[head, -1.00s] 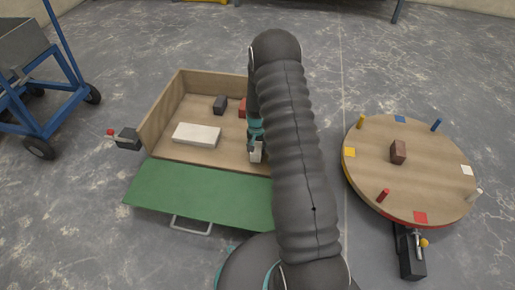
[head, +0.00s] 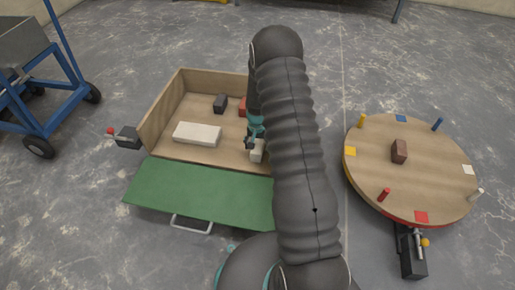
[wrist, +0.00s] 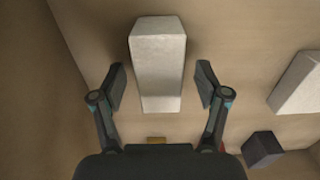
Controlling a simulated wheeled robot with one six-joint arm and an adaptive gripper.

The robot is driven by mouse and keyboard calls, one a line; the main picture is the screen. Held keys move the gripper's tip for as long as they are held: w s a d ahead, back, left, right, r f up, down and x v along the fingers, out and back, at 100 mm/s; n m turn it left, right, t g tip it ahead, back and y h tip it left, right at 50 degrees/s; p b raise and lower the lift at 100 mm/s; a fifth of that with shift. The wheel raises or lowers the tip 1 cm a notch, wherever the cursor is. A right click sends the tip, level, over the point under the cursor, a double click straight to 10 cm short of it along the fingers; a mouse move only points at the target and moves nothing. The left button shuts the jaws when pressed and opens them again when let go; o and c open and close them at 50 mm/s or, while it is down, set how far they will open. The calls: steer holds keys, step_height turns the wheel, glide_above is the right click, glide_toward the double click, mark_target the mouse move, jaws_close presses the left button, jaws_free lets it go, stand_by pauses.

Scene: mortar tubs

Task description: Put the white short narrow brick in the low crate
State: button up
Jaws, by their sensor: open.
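The white short narrow brick (head: 257,150) is inside the low wooden crate (head: 157,118), near its front side by the green panel. In the wrist view the white brick (wrist: 158,62) lies between the two spread fingers of my gripper (wrist: 160,86), with a gap visible on each side. My gripper (head: 253,136) is open and is low over the crate floor in the head view, partly hidden by my arm. My arm also hides the right part of the crate.
A larger white brick (head: 197,134), a dark brick (head: 220,103) and a red brick (head: 243,106) are also in the crate. A green panel (head: 198,192) slopes at its front. A round table (head: 430,180) with a brown brick (head: 399,151) and pegs stands right. A blue cart (head: 45,118) stands left.

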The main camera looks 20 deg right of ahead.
step_height(320, 180, up, 10)
steer(key=shift+r, duration=0.25)
steer(key=s+a+r+n+g, duration=0.1)
steer(key=s+a+n+g, duration=0.1)
steer(key=s, duration=0.5)
steer(key=s+a+r+n+t+p, duration=0.1)
steer(key=s+a+r+t+p, duration=0.1)
steer(key=s+r, duration=0.6)
steer(key=s+a+r+n+t+p, duration=0.2)
steer(key=s+r, duration=0.6)
steer(key=r, duration=0.9)
steer(key=s+a+r+n+t+p, duration=0.1)
steer(key=s+a+r+t+p, duration=0.1)
steer(key=s+a+r, duration=0.4)
steer(key=shift+s+r+n+t+p, duration=0.35)
steer(key=shift+s+r+t, duration=0.8)
steer(key=shift+r, duration=2.4)
steer(key=shift+s+a+g, duration=0.1)
steer(key=shift+s+g, duration=0.25)
